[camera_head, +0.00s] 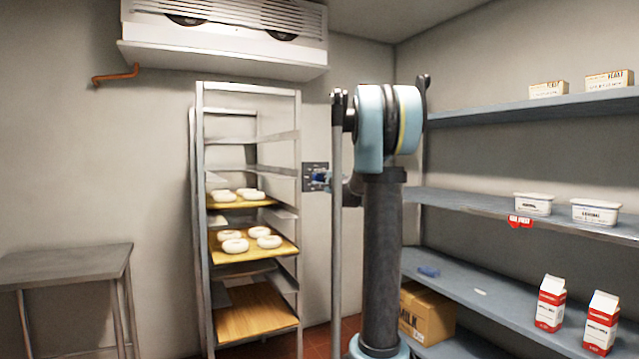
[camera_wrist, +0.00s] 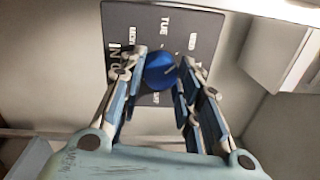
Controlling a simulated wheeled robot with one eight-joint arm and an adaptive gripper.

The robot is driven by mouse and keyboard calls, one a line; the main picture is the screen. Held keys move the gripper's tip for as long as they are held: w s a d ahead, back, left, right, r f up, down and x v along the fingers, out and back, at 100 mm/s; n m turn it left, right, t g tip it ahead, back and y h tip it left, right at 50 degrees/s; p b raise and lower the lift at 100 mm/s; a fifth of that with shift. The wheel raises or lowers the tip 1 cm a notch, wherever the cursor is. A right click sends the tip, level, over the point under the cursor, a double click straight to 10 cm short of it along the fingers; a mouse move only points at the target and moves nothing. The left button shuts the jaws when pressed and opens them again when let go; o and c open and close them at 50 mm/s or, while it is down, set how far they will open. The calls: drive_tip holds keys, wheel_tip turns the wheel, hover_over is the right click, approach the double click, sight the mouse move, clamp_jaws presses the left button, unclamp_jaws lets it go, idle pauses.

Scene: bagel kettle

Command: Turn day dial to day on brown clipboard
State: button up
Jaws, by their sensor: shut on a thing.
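The day dial's dark grey plate (camera_head: 310,170) is on the back wall, right of the tall rack. In the wrist view the plate (camera_wrist: 150,22) shows white day labels, with MON, TUE and WED readable. Its round blue knob (camera_wrist: 159,72) sits between my gripper's fingers (camera_wrist: 162,75), which are shut on it. In the head view my gripper (camera_head: 325,180) is at the plate, partly hidden by my arm. A small light mark shows on the knob, but I cannot tell which day it points at. I see no brown clipboard in either view.
A tall metal rack (camera_head: 202,240) with trays of bagels stands left of the dial. Blue-grey shelves (camera_head: 480,282) with cartons, tubs and a cardboard box (camera_head: 428,312) line the right wall. A metal table (camera_head: 65,265) stands at the left. A cooling unit (camera_head: 225,60) hangs above.

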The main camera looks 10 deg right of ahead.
drive_tip(key=shift+s+f+m, duration=0.1)
drive_tip(key=shift+f+m, duration=0.05)
drive_tip(key=shift+m, duration=0.25)
drive_tip(key=o, duration=1.1)
drive_tip(key=v, duration=1.1)
drive_tip(key=shift+s+d+f, duration=0.1)
drive_tip(key=shift+s+d, duration=0.05)
drive_tip(key=shift+s, duration=0.25)
